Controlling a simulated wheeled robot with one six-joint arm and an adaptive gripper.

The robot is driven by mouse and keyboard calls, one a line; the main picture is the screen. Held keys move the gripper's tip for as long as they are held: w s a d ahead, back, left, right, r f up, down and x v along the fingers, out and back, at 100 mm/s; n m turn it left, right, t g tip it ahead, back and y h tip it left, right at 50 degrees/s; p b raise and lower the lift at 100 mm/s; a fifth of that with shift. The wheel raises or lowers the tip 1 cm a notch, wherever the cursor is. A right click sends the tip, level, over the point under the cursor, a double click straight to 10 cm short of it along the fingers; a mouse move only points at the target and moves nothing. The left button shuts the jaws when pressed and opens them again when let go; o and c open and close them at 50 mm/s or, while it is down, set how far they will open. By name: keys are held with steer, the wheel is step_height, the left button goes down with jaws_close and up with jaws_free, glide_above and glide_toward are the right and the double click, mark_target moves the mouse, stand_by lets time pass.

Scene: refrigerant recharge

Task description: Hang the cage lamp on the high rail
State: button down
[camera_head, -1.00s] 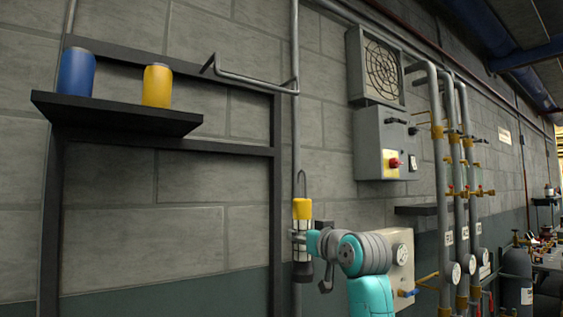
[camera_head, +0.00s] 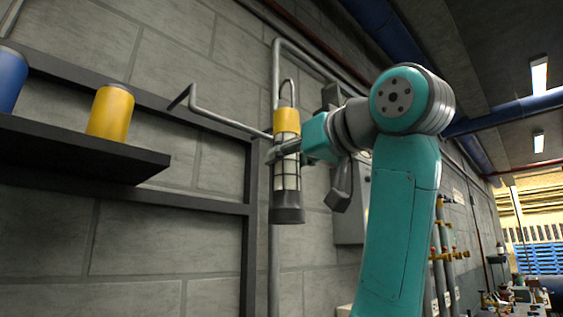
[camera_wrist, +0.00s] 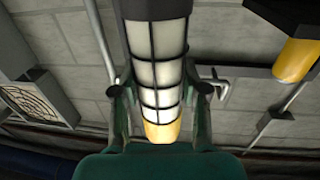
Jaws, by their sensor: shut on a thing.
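The cage lamp (camera_head: 287,165) is upright in the head view, with a yellow collar, a white caged body, a dark base and a grey hook on top. My gripper (camera_head: 282,152) is shut on it just below the yellow collar. The lamp also fills the middle of the wrist view (camera_wrist: 157,65), between my fingers (camera_wrist: 160,95). The high rail (camera_head: 225,122) is a bent grey bar out from the wall, left of the lamp. The lamp's hook stands above the rail's height in the picture; I cannot tell their depth gap.
A dark shelf (camera_head: 75,150) at the left holds a yellow can (camera_head: 111,112) and a blue can (camera_head: 10,80). A grey pipe (camera_head: 276,80) runs behind the lamp. A grey control box (camera_head: 350,205) is on the wall behind my arm.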

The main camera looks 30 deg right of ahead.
mark_target(284, 177)
steer(key=w+a+f, duration=0.2)
steer(key=w, duration=0.4)
steer(key=w+a+f, duration=0.2)
steer(key=w, duration=0.5)
steer(key=shift+a, duration=0.15)
stand_by(1.4)
steer(key=shift+w, duration=0.1)
steer(key=c, duration=0.5)
jaws_free()
steer(key=s, duration=0.4)
steer(key=s+d, duration=0.1)
steer(key=s, duration=0.3)
steer(key=s+d, duration=0.1)
steer(key=s, duration=0.2)
steer(key=shift+s+d, duration=0.1)
steer(key=shift+s, duration=0.3)
